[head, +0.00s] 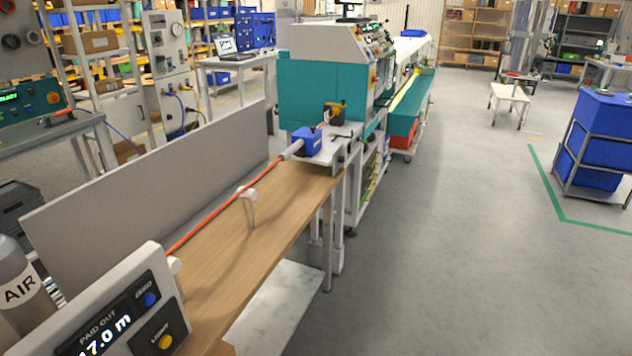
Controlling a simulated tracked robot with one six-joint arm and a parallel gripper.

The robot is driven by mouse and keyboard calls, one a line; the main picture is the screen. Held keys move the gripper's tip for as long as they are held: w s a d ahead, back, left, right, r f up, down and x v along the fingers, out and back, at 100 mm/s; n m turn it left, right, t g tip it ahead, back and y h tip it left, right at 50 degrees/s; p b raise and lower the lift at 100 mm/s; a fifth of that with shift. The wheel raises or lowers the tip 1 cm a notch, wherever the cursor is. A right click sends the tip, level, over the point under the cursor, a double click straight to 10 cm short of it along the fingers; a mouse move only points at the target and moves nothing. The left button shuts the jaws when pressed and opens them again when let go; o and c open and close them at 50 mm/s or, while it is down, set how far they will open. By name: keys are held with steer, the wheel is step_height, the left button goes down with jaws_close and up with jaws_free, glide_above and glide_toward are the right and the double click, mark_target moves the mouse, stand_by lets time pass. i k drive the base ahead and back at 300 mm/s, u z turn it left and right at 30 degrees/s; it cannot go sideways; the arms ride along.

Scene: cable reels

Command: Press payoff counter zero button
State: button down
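The payoff counter (160,262) is a pale tilted box at the bottom left of the head view, cut off by the lower edge. Its dark display (100,335) reads "PAID OUT" and "17.0 m", with possible further digits cut off at the left. The zero button (150,299) is a small round blue button on a dark plate to the right of the display, under a small label that seems to read ZERO. A yellow button (165,342) sits below it on a second dark plate; its label is hard to read. My gripper is not in view.
An orange cable (225,205) runs above the wooden bench (215,262), past a white guide post (250,208), to a blue clamp-like block (308,143). A grey panel (150,190) stands behind the bench. A grey AIR cylinder (20,285) stands left of the counter. Open floor lies right.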

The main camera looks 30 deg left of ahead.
mark_target(149, 298)
steer(key=i, duration=1.85)
steer(key=u, duration=3.4)
